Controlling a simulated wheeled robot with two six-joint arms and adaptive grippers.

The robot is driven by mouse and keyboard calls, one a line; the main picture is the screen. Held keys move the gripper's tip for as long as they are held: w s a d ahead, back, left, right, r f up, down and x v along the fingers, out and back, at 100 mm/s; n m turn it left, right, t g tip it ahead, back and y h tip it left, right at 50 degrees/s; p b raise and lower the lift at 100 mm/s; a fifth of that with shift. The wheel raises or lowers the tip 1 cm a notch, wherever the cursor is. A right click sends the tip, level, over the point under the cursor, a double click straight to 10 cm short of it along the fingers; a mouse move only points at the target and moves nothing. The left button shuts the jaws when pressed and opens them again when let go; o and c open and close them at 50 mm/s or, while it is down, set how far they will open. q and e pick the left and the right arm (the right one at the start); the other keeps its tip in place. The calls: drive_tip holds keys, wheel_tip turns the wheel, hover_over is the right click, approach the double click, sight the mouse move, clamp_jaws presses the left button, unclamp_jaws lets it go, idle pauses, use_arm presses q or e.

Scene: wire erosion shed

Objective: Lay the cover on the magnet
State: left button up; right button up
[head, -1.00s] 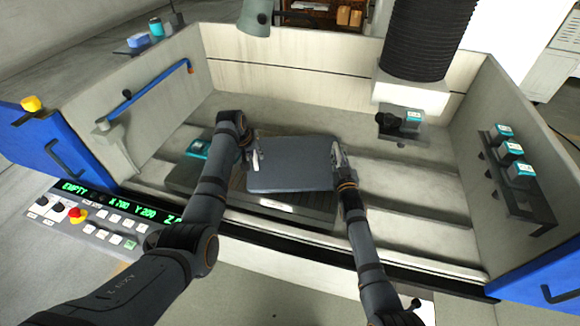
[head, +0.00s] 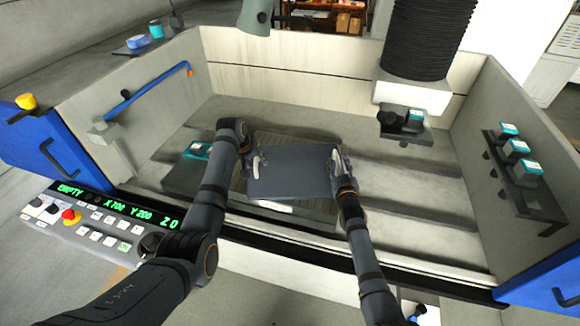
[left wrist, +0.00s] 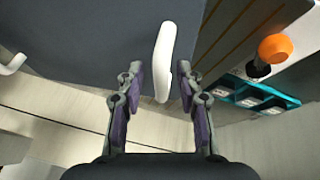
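The cover (head: 292,172) is a flat dark blue-grey panel with a pale handle on its left and right sides. It is over the magnet (head: 240,182), a dark slatted block in the tank, and hides most of its top. I cannot tell whether they touch. My left gripper (head: 257,164) is at the left handle. In the left wrist view the handle (left wrist: 163,60) is between the parted fingers (left wrist: 161,75), with a narrow gap on each side. My right gripper (head: 338,162) is at the right handle; its fingers are too small to read.
Tank walls surround the work area. A black bellows column (head: 428,40) and head hang at the back right. A rack with teal-topped blocks (head: 516,147) is on the right wall. A control panel (head: 110,215) is at front left. The tank floor right of the magnet is clear.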

use_arm(q)
drive_tip(key=v, duration=1.2)
use_arm(e)
drive_tip(key=s, duration=1.2)
drive_tip(key=shift+d, duration=0.45)
use_arm(q)
drive_tip(key=shift+s+f, duration=0.1)
